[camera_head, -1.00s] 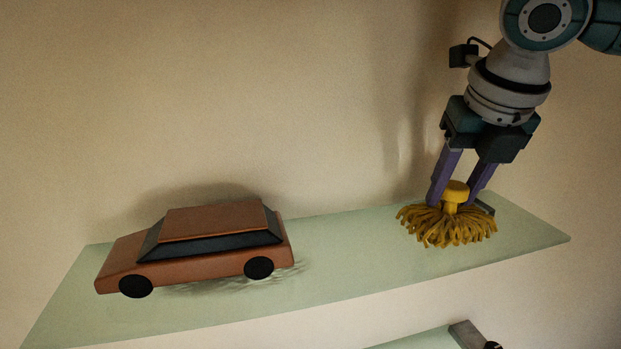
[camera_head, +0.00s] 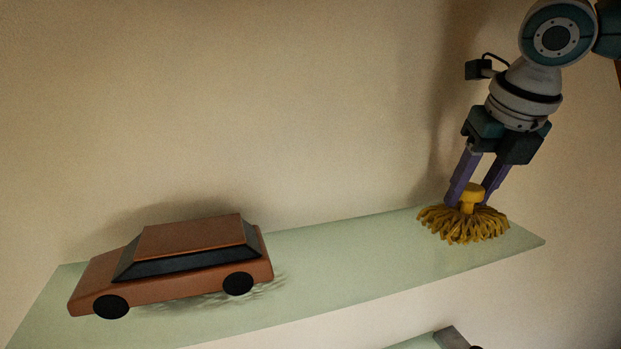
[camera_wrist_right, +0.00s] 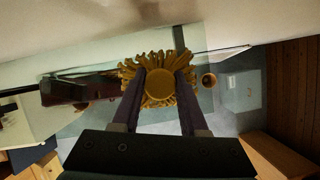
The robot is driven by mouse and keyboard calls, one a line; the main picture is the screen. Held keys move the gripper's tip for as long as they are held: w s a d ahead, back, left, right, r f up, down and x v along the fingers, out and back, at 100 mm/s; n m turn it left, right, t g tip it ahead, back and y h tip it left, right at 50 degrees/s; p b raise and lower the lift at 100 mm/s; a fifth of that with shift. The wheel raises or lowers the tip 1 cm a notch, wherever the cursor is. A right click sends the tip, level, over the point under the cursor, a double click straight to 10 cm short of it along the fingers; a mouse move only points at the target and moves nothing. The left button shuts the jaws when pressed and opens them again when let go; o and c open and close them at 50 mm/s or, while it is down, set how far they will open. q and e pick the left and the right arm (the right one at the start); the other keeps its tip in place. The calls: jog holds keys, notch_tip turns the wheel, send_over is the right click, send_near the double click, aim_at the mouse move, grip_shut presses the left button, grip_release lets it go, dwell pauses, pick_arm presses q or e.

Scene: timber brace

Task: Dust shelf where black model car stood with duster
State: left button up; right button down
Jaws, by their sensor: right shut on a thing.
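My right gripper (camera_head: 471,198) is shut on the knob handle of the yellow duster (camera_head: 463,224), which has a ring of mop-like strands. The duster's strands rest on or just over the pale green shelf (camera_head: 340,262), near its right end. In the right wrist view the duster (camera_wrist_right: 160,84) sits between the two purple fingers. An orange-brown model car (camera_head: 175,262) with dark windows and black wheels stands on the left part of the shelf. No black model car can be made out on this shelf. My left gripper is not in view.
Pale streaky marks (camera_head: 260,292) lie on the shelf beside the car's right wheel. The shelf is clear between car and duster. A plain wall (camera_head: 300,110) rises behind. Part of a lower shelf (camera_head: 415,342) with a grey block (camera_head: 452,338) shows at the bottom edge.

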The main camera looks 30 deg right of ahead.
jog(key=shift+s+d, duration=0.2)
jog(key=shift+d, duration=0.55)
jog(key=shift+s+d, duration=0.15)
jog(key=shift+d, duration=0.6)
jog(key=shift+s+d, duration=0.2)
jog(key=shift+d, duration=0.55)
jog(key=shift+w+a+f, duration=0.1)
jog(key=shift+w+a, duration=0.35)
jog(key=shift+a, duration=1.55)
jog(key=shift+w+a+r, duration=0.1)
jog(key=shift+w+a, duration=0.4)
jog(key=shift+a, duration=1.5)
jog(key=shift+w+a+f, duration=0.1)
jog(key=shift+w+a, duration=0.35)
jog(key=shift+a, duration=1.55)
jog(key=shift+w+a, duration=0.25)
jog(key=shift+a, duration=0.8)
jog(key=shift+w+a, duration=0.3)
jog(key=shift+a, duration=0.7)
jog(key=shift+w+a, duration=0.25)
jog(key=shift+a, duration=0.8)
jog(key=shift+w+a, duration=0.2)
jog(key=shift+a, duration=0.75)
jog(key=shift+w+a, duration=0.2)
jog(key=shift+a, duration=0.7)
notch_tip(320, 180, up, 6)
